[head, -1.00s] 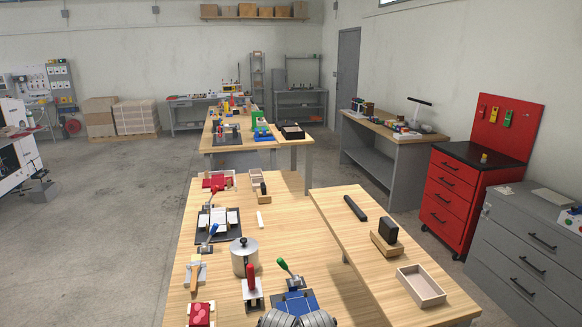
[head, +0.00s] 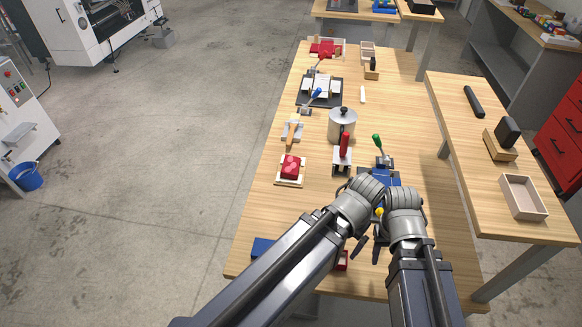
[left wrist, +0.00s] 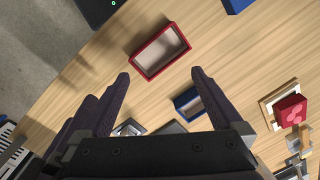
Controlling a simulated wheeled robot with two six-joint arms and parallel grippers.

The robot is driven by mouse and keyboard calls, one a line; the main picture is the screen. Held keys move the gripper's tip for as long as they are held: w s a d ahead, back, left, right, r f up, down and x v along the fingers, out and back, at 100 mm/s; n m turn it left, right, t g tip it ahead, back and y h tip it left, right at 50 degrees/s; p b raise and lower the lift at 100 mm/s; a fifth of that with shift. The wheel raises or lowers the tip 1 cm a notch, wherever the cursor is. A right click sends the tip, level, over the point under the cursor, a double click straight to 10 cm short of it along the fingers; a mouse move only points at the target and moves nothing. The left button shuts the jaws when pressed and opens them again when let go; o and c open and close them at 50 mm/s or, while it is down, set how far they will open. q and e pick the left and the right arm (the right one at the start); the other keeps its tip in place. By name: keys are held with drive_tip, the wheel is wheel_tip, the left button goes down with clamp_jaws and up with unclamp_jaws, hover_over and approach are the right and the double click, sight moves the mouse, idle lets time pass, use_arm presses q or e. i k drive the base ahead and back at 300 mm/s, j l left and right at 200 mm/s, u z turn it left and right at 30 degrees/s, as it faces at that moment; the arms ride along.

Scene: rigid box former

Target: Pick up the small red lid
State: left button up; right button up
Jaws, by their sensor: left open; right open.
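The small red lid (left wrist: 184,40) lies on the table in the left wrist view, a shallow rectangular piece with red walls and a pale inside, open side up. In the head view, a red edge (head: 343,262) shows beside my left forearm, mostly covered by it. My left gripper (left wrist: 160,76) is open and empty; its fingertips appear on either side of the lid's near edge, apart from it. I cannot tell the height between them. My right gripper (head: 372,238) is open, partly hidden behind my arm links.
A blue open tray (left wrist: 182,99) lies near the lid. A red block on a cream board (head: 290,167), a metal pot (head: 342,125) and toggle clamps stand farther back. A wooden box (head: 523,197) is on the right table.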

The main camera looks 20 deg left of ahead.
sight(290, 169)
drive_tip(key=k+j+z, duration=0.7)
drive_tip(key=j, duration=0.15)
drive_tip(key=k+j+z, duration=0.15)
drive_tip(key=j+z, duration=0.2)
drive_tip(key=k+j+z, duration=0.3)
drive_tip(key=j+z, duration=0.3)
drive_tip(key=j, duration=0.45)
drive_tip(key=j+z, duration=0.35)
drive_tip(key=j, duration=0.4)
drive_tip(key=i, duration=0.05)
